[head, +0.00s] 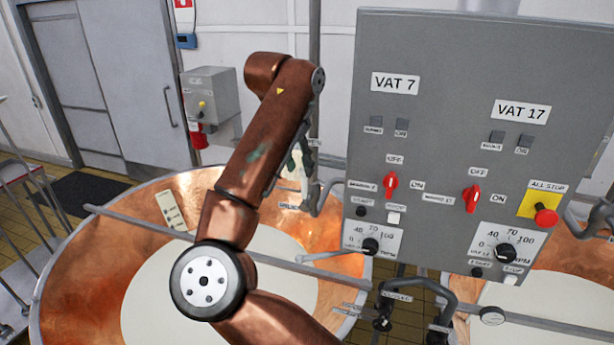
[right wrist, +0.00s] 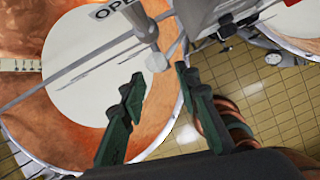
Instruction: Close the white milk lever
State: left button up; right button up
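My right gripper (right wrist: 159,84) is open in the right wrist view, with its two dark green fingers apart and nothing between the tips. A pale grey-white lever (right wrist: 143,32) comes down from the top edge, ending in a blunt tip just beyond the gap between the fingers. I cannot tell whether it touches them. A white label (right wrist: 118,10) reading "OPE", cut off, is beside it. In the head view my right gripper (head: 300,160) is partly hidden behind my copper-coloured arm, near the pipework left of the panel. My left gripper is out of view.
A copper vat (head: 75,270) with white milk lies under my arm, crossed by a grey bar (head: 130,218). The grey control panel (head: 440,120) stands close right of the gripper. A second vat (head: 575,262) is at right. Black-handled valves (head: 383,320) sit below the panel.

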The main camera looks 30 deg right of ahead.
aim_at(304, 183)
jog(key=p+x, duration=0.1)
jog(key=x, duration=0.6)
jog(key=shift+w+f+p, duration=0.1)
jog(key=shift+f+p, duration=0.3)
jog(key=shift+c, duration=0.4)
jog(key=shift+r, duration=0.1)
grip_shut()
